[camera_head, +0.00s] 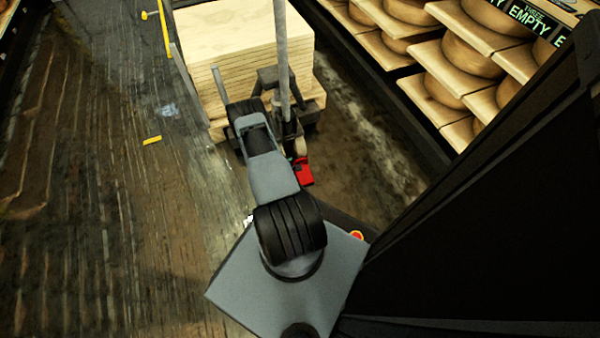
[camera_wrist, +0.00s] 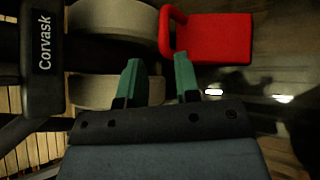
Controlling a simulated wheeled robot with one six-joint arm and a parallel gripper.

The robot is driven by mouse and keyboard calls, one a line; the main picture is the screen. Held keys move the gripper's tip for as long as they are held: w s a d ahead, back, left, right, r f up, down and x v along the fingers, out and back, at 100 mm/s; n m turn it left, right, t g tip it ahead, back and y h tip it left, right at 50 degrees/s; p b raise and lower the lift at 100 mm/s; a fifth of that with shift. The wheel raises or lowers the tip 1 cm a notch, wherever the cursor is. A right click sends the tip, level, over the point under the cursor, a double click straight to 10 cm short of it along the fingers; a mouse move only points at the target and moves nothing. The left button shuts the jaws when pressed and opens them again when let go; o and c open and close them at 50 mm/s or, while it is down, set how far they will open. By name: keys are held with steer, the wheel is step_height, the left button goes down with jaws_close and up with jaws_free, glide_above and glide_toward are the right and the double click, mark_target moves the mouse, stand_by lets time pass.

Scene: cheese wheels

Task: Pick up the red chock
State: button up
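The red chock (camera_head: 305,172) lies on the floor beside the cart, partly hidden by my arm in the head view. In the wrist view the red chock (camera_wrist: 213,38) is at the top, right of centre, with a red loop handle (camera_wrist: 167,30) on its left side. The handle is close to a pale wheel. My gripper (camera_wrist: 158,65) has two green fingers, spread apart with nothing held between them. The fingertips point toward the handle end of the chock; I cannot tell the exact distance between them. My gripper is mostly hidden behind my arm in the head view.
A cart with an upright pole (camera_head: 283,60) stands by a stack of pale boards (camera_head: 240,35). Pale wheels (camera_wrist: 110,20) and a black part marked "Corvask" (camera_wrist: 42,55) are at left in the wrist view. Cheese shelves (camera_head: 450,60) line the right. Floor at left is mostly clear.

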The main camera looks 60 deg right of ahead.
mark_target(298, 160)
steer(key=b+x, duration=0.1)
steer(key=x, duration=0.2)
steer(key=b+x, duration=0.1)
steer(key=shift+s+d+f+b, duration=0.1)
steer(key=shift+s+f+b, duration=0.2)
steer(key=shift+f, duration=0.05)
steer(key=shift+d+f, duration=0.2)
steer(key=shift+d, duration=0.35)
jaws_close()
